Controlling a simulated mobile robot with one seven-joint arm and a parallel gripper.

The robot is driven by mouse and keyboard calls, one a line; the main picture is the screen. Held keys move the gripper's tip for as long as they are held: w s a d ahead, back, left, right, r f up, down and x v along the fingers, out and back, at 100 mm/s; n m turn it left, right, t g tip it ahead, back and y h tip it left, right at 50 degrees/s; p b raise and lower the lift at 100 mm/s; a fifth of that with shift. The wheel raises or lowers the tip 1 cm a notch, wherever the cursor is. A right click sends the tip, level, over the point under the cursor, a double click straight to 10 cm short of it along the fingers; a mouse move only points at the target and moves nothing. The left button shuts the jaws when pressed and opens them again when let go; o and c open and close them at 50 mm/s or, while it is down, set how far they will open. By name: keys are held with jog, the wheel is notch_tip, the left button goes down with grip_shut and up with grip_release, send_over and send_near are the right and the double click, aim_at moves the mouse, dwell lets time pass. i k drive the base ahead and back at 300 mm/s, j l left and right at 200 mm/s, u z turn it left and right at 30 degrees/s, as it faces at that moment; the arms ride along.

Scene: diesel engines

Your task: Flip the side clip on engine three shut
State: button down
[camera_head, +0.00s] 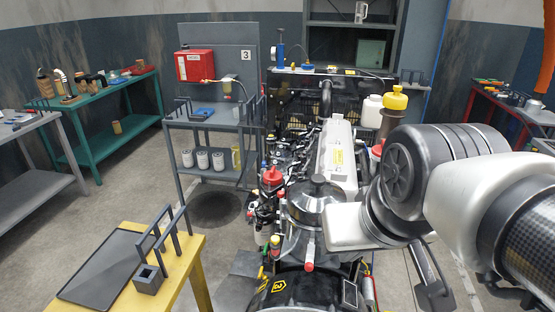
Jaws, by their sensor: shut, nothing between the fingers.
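A lever with a red tip (308,266) hangs upright on the canister's near side; I cannot tell whether this is the side clip, or whether the clip is open or shut. My arm reaches in from the right. The white body of my gripper (349,228) is just right of the canister. Its fingertips are not clearly visible. It is shut and holds nothing that I can see.
A yellow table (185,255) with a dark tray (103,268) and a grey rack is at the lower left. A grey shelf cart (206,122) stands left of the engine. A green bench (112,105) is further left. Open floor lies between them.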

aim_at(309, 266)
jog(key=k, duration=0.55)
jog(key=z, duration=1.55)
jog(key=k+j, duration=0.1)
jog(key=j, duration=0.65)
jog(key=k, duration=0.05)
